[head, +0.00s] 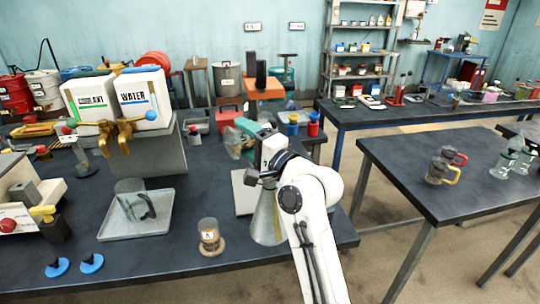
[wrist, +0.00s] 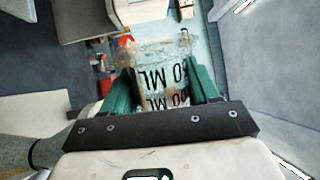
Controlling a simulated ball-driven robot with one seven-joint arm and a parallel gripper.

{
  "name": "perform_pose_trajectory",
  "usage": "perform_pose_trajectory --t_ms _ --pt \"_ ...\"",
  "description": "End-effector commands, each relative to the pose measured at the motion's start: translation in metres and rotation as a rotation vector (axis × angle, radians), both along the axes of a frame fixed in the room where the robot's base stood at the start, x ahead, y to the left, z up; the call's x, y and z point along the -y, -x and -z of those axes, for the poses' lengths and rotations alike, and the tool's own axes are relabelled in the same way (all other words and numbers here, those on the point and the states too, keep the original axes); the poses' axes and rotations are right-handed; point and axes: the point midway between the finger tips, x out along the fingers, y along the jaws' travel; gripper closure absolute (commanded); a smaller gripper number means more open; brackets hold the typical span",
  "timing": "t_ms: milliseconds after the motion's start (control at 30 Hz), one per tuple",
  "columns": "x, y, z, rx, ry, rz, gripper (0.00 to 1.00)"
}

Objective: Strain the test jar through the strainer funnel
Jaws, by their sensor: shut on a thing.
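My gripper (head: 254,143) is raised over the front table. In the wrist view its green fingers (wrist: 160,92) are shut on a clear glass jar (wrist: 165,72) with black "ML" markings, which appears tilted. The jar also shows faintly in the head view (head: 236,141); I cannot see clearly what it contains. A grey metal cone (head: 266,222), possibly the strainer funnel, stands on the table below my gripper, partly hidden by my arm. A small glass jar labelled "A" (head: 209,236) with a brown lower part stands to its left.
The right table (head: 400,165) holds jugs with red and yellow handles (head: 440,168) and glass flasks (head: 503,165).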

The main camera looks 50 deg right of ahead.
Motion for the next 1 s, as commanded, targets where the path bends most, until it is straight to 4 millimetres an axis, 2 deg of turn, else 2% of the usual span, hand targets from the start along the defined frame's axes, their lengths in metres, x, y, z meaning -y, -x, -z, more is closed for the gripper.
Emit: perform_pose_trajectory --t_ms 1000 --pt "0.0034 0.0006 0.0045 0.019 -0.121 -0.001 0.76"
